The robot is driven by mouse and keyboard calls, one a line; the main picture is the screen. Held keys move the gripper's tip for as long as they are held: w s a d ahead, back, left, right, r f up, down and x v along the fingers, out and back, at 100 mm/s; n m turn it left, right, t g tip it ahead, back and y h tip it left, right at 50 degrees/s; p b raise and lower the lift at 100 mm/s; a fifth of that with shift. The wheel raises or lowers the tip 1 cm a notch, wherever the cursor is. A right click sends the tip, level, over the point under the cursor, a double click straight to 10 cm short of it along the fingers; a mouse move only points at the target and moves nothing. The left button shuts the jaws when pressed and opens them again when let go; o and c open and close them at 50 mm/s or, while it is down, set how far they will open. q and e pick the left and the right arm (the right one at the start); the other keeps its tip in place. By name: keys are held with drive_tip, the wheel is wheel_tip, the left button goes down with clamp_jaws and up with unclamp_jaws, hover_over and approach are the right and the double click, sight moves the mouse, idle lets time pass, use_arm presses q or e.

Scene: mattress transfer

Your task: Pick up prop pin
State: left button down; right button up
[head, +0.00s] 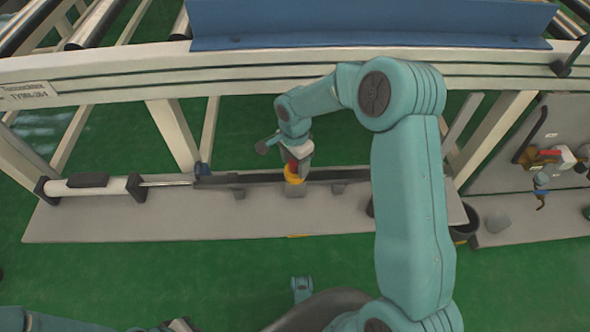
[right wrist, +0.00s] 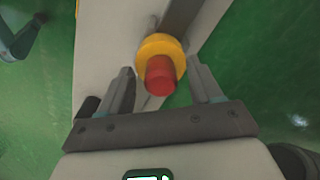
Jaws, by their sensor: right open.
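The prop pin shows as a red knob with a yellow collar (right wrist: 160,77) between the fingers in the right wrist view. In the head view its yellow part (head: 293,179) stands at the grey beam, partly hidden by my right gripper. My right gripper (head: 294,164) is right above it, pointing down. In the right wrist view its two fingers (right wrist: 160,68) are open, one on each side of the red knob, with a gap on both sides. My left gripper does not show.
A white cylinder with a rod (head: 110,187) lies at the left. A pale rail (head: 250,70) runs behind.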

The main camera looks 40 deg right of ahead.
clamp_jaws()
wheel_tip(320, 180, up, 20)
drive_tip(key=p, duration=0.6)
drive_tip(key=shift+r+p, duration=0.15)
drive_tip(key=shift+p, duration=0.2)
wheel_tip(320, 180, up, 7)
drive_tip(key=p, duration=0.6)
drive_tip(key=shift+r, duration=0.2)
